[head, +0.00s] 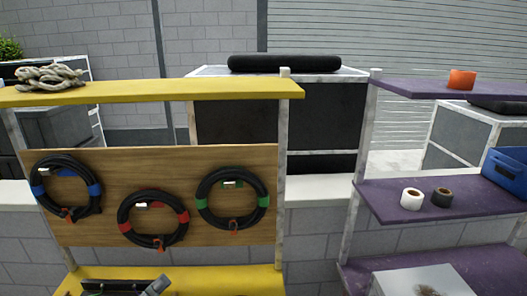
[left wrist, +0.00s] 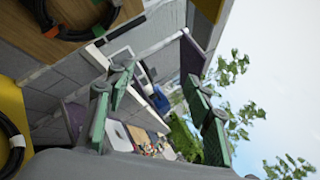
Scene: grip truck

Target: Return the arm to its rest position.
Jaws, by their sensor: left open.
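My left gripper (left wrist: 160,84) shows in the left wrist view with its two green-padded fingers spread wide apart. No object is between the fingers; beyond them are shelving, wall and foliage. In the head view, a cut-off dark and grey shape (head: 153,287) shows at the bottom edge in front of the lower yellow shelf; I cannot tell whether it is part of my left gripper. My right gripper does not show in either view.
A yellow-shelved rack (head: 190,89) has a wooden board (head: 100,186) with coiled black cables (head: 152,243). A purple rack (head: 440,206) at right holds tape rolls (head: 411,199), a blue bin (head: 507,168) and an orange item (head: 461,80). Rope (head: 48,77) lies on the top yellow shelf.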

